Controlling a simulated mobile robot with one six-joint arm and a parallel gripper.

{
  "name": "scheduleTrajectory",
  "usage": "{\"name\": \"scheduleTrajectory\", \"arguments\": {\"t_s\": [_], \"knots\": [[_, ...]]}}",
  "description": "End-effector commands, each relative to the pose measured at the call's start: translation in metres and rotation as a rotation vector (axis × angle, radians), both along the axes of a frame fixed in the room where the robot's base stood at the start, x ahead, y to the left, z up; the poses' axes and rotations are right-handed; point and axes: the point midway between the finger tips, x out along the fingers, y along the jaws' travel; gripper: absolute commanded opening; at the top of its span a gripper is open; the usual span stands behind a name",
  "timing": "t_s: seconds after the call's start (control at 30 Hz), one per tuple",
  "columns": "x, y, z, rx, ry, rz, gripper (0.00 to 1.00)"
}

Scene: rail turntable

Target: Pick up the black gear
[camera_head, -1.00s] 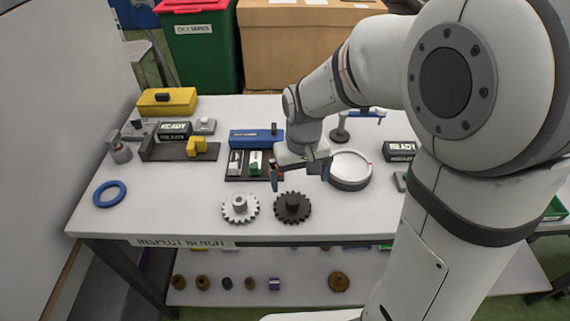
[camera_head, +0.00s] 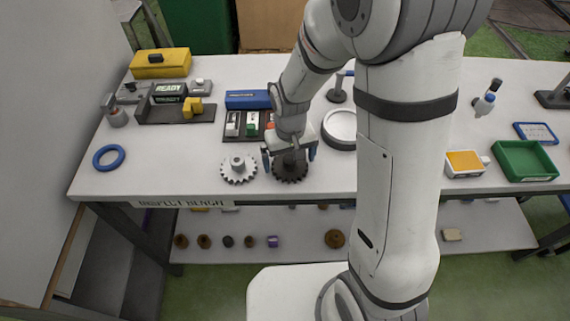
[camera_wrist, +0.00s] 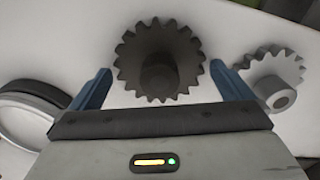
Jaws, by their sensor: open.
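The black gear (camera_head: 290,171) lies flat on the white bench near its front edge. In the wrist view the black gear (camera_wrist: 158,60) shows its teeth and raised hub between my two blue fingertips. My gripper (camera_head: 290,158) is open and points down over the gear, with one finger on each side. In the wrist view my gripper (camera_wrist: 160,82) has a gap between each finger and the gear's teeth. My gripper hides part of the gear in the head view. I cannot tell the exact height of the fingertips above the bench.
A light grey gear (camera_head: 238,169) lies close to the left of the black gear. A round white-topped dish (camera_head: 341,127) stands to the right. A tray with small blocks (camera_head: 232,136) is behind. A blue ring (camera_head: 109,157) lies far left. The bench front is clear.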

Motion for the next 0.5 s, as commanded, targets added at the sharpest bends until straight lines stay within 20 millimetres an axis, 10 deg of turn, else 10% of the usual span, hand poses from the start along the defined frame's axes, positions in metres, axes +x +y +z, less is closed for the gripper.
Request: {"name": "scheduleTrajectory", "arguments": {"t_s": [0.5], "knots": [[0.0001,0.0002,0.0006,0.000,0.000,0.001,0.62]]}}
